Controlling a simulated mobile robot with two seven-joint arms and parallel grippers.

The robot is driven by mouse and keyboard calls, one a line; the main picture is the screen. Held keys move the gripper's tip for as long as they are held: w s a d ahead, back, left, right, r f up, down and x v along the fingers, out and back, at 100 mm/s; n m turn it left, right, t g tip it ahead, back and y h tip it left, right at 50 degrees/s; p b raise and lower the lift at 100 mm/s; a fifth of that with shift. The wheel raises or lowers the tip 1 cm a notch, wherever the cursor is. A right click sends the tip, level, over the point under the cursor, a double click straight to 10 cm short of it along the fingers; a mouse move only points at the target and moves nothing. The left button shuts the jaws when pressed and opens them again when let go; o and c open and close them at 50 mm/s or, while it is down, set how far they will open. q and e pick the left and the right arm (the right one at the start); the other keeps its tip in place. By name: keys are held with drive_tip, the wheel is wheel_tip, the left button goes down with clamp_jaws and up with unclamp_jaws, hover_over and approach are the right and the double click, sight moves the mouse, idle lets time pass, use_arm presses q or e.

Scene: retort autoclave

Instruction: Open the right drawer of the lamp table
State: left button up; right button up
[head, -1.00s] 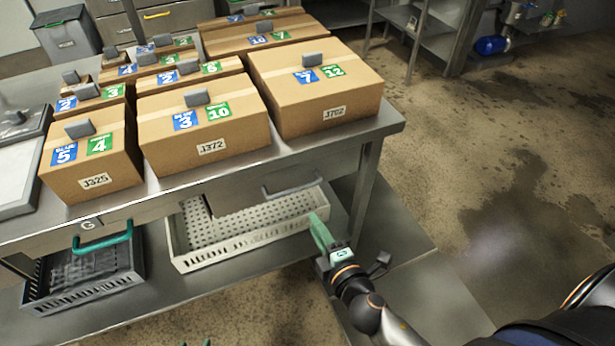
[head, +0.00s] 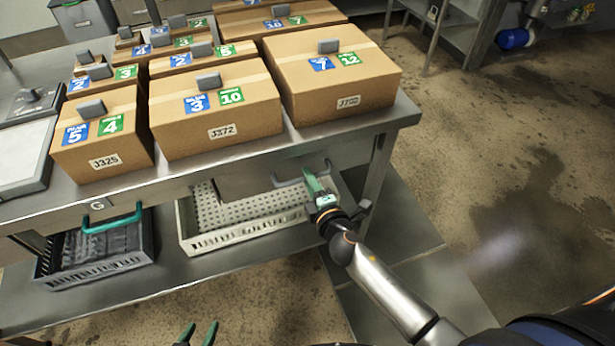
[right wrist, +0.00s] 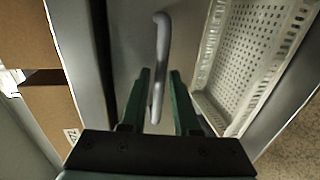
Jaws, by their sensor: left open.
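The lamp table (head: 390,120) is a grey metal table. Its right drawer (head: 238,186) has a grey bar handle (head: 284,182) and looks shut. My right gripper (head: 312,182) is at the right end of this handle. In the right wrist view, the handle (right wrist: 160,60) reaches between the two green fingers of my right gripper (right wrist: 160,85), which stand apart with a gap on each side of the bar. The left drawer has a green handle (head: 112,219) and a letter G above it. My left gripper (head: 198,335) is open and empty at the bottom edge of the head view.
Several labelled cardboard boxes (head: 222,133) stand on the tabletop. A white perforated crate (head: 250,238) and a dark grey crate (head: 100,270) sit on the lower shelf under the drawers. The floor to the right of the table is clear.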

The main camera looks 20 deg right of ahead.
drive_tip(key=shift+w+f, duration=0.15)
drive_tip(key=shift+w, duration=0.55)
drive_tip(key=shift+c, duration=0.3)
clamp_jaws()
idle(0.7)
